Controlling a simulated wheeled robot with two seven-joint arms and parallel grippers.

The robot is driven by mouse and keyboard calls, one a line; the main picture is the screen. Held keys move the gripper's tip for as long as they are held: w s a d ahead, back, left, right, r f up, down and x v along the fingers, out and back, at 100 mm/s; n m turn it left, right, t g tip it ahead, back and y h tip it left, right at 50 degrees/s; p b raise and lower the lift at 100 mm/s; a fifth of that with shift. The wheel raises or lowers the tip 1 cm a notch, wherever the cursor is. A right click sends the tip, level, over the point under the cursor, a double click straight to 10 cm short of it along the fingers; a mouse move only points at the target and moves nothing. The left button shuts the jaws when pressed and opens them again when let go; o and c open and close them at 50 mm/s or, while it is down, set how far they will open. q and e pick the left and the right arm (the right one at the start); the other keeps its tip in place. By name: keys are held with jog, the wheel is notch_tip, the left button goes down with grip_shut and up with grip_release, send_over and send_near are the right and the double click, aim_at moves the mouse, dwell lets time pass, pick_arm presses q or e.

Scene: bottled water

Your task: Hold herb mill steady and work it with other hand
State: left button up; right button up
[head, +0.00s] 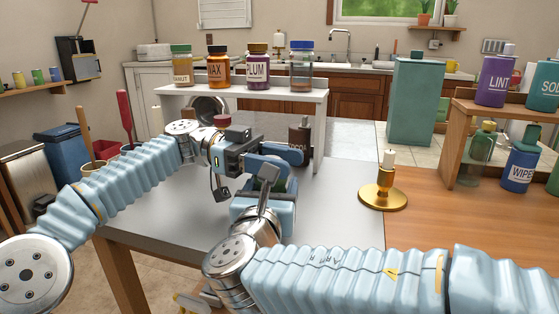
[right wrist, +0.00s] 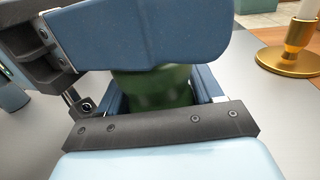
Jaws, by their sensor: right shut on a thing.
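The herb mill shows as a dark green body (right wrist: 158,88) in the right wrist view, upright between my right gripper's fingers. My right gripper (right wrist: 155,103) is shut on this body; in the head view the same gripper (head: 272,194) sits low over the grey table. My left gripper (head: 277,161) is just above the right one, with its blue fingers at the height of the mill's top. In the right wrist view a blue finger of it (right wrist: 140,38) crosses in front of the mill's upper part. The mill's top is hidden, so the left grip cannot be told.
A dark bottle (head: 299,137) stands close behind the grippers. A white shelf (head: 240,96) with several jars is behind. A wooden shelf (head: 498,112) with bottles is at the right. The grey tabletop's front left is clear.

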pick_arm(q)
jog(key=c, duration=0.5)
jog(key=shift+c, duration=0.2)
jog(key=shift+n+t+h, duration=0.3)
jog(key=shift+t, duration=0.1)
jog(key=n+t, duration=0.1)
jog(key=t, duration=0.1)
jog(key=n+t+h, duration=0.1)
jog(key=n+t, duration=0.1)
jog(key=t, duration=0.1)
jog(key=n+t, duration=0.2)
jog(key=shift+w+d+r+t+h, duration=0.1)
jog(key=shift+w+t+h, duration=0.2)
jog(key=shift+w+n+t+y, duration=0.2)
jog(key=shift+n+t, duration=0.65)
jog(key=shift+t, duration=0.45)
jog(key=shift+w+n+t+y, duration=0.1)
jog(key=shift+n+t+y, duration=0.1)
jog(key=shift+n+t, duration=0.9)
jog(key=shift+t, duration=0.4)
jog(key=o, duration=1)
